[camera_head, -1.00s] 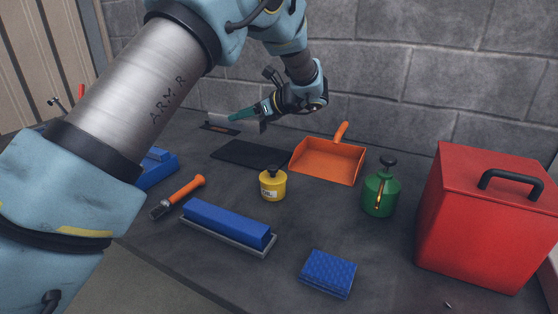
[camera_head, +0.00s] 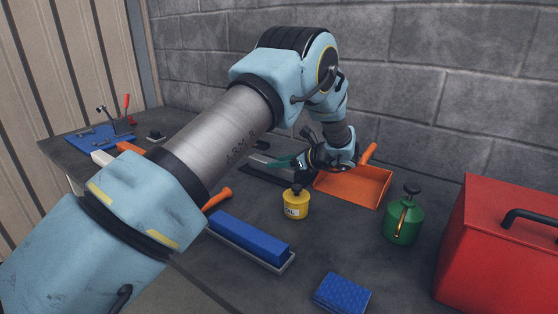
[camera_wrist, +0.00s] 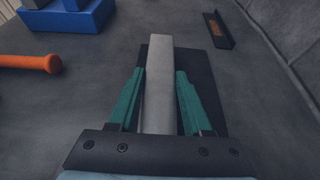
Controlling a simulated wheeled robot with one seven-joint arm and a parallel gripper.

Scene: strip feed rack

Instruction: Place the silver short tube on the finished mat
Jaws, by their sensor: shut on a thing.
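The silver short tube (camera_wrist: 159,75) is a plain grey bar lying lengthwise between the green fingers of my gripper (camera_wrist: 157,95) in the wrist view. My gripper is shut on it. The dark mat (camera_wrist: 202,75), which I take as the finished mat, is under and beyond the tube. Whether the tube touches the mat I cannot tell. In the head view my gripper (camera_head: 280,162) is low at the mat (camera_head: 263,176), and my wrist hides part of it. The grey tube (camera_head: 259,146) shows partly there.
A yellow container (camera_head: 296,205) stands just in front of my gripper, and an orange dustpan (camera_head: 352,187) to its right. A green can (camera_head: 403,220), red box (camera_head: 500,235), blue block (camera_head: 247,238) and blue sponge (camera_head: 341,292) stand nearer. A small dark channel (camera_wrist: 218,30) lies beyond the mat.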

